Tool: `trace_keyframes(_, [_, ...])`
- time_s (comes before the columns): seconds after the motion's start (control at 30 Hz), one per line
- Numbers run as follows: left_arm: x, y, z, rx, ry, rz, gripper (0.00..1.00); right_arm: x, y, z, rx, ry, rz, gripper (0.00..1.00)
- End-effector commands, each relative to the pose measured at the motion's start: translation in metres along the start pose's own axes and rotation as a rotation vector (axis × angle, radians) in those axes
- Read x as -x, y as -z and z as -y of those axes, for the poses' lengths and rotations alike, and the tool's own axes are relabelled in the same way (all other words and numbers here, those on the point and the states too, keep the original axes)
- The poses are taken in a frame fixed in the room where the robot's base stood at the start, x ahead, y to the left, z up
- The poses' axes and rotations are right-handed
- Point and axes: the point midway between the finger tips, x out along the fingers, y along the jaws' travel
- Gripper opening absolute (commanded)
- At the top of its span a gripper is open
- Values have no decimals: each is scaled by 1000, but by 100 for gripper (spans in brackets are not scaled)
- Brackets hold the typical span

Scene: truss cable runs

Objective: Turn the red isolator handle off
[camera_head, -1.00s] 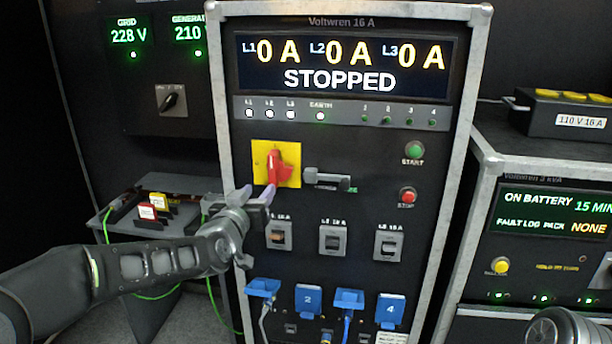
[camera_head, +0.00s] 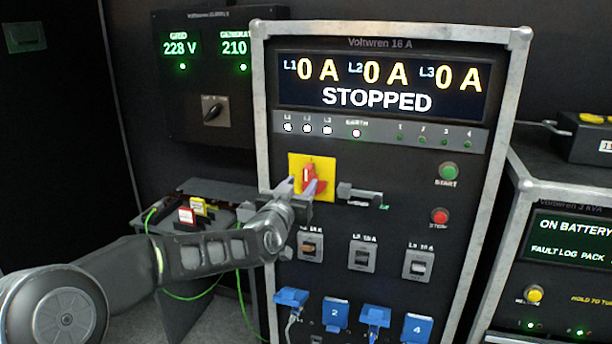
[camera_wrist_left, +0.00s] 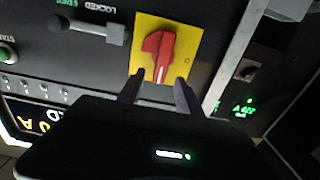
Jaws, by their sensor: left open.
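The red isolator handle (camera_head: 311,174) sits on a yellow plate (camera_head: 296,161) on the Voltwren 16 A cabinet's front. In the left wrist view the red handle (camera_wrist_left: 159,50) stands nearly upright in the picture on its yellow plate (camera_wrist_left: 191,35). My left gripper (camera_head: 300,186) is open in front of the handle. In the left wrist view the fingertips of my left gripper (camera_wrist_left: 159,76) lie on either side of the handle's near end. Whether they touch it I cannot tell. The cabinet display (camera_head: 378,88) reads STOPPED and 0 A on three lines.
A grey latch (camera_head: 360,194) is close right of the plate; the wrist view shows LOCKED beside it. The green start button (camera_head: 449,171) and red stop button (camera_head: 439,216) are further right. Breaker switches (camera_head: 311,246) and blue sockets (camera_head: 336,313) lie below.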

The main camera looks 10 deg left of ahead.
Motion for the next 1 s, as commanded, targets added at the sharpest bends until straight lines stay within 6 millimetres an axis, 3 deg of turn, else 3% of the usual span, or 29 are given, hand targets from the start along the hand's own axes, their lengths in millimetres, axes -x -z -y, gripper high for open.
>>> trace_keyframes(0.3, [-43, 1, 0, 1, 0, 1, 42, 16, 0, 6, 0, 0, 1, 0])
trace_keyframes(0.67, [-48, 0, 0, -1, 0, 0, 41, 16, 0, 6, 0, 0, 1, 0])
trace_keyframes(1.0, [-47, 0, 0, -1, 0, 0, 13, 16, 0, 6, 0, 0, 1, 0])
